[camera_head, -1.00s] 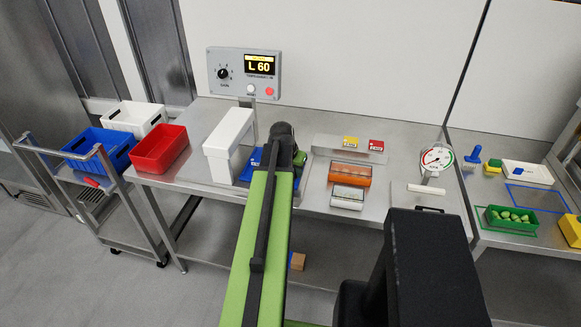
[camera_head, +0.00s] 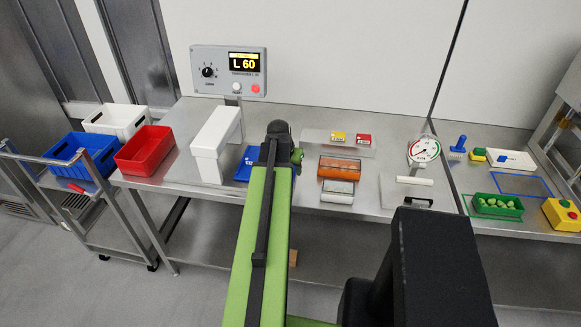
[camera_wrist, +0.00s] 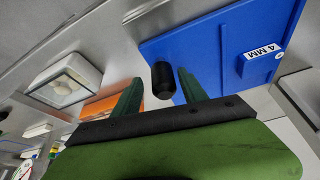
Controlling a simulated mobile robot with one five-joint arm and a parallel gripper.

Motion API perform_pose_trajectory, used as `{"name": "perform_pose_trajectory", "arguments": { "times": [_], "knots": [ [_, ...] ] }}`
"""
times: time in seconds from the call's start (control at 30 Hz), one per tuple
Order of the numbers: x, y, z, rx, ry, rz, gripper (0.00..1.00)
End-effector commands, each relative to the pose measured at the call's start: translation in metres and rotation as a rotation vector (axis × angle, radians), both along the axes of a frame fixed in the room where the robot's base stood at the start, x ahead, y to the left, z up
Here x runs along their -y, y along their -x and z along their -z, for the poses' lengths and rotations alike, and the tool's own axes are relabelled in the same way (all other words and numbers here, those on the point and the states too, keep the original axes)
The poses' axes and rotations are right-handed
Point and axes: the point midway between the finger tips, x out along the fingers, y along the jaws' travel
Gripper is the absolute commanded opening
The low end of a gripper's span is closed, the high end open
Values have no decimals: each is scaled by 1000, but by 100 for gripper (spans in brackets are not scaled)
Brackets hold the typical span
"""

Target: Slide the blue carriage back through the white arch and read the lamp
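The white arch (camera_head: 208,150) stands on the steel bench, left of my arm in the head view. The blue carriage (camera_head: 245,165) lies just right of the arch, partly hidden by my arm. In the wrist view the carriage (camera_wrist: 215,50) is a flat blue plate with a "4 MM" label, and a black knob (camera_wrist: 163,80) shows at its edge. My gripper (camera_wrist: 158,85) is open, its green fingers on either side of the knob with gaps visible. A grey panel (camera_head: 215,78) behind reads "L 60" and has a dial, a pale round button and a red one. I cannot tell which is the lamp.
An orange block (camera_head: 343,168) and a small clear-topped box (camera_head: 337,191) lie right of my arm. Beyond them stands a dial gauge (camera_head: 424,150). A red bin (camera_head: 145,150) sits at the bench's left end, beside a cart with a blue bin (camera_head: 85,153).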

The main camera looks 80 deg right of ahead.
Motion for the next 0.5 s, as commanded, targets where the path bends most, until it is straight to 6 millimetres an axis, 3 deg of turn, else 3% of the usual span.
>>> {"name": "perform_pose_trajectory", "arguments": {
  "times": [0.27, 0.5],
  "knots": [
    [-9, -2, -25, 1, 0, -2, 50],
    [-29, -6, -78, 0, 0, -2, 50]
  ]
}}
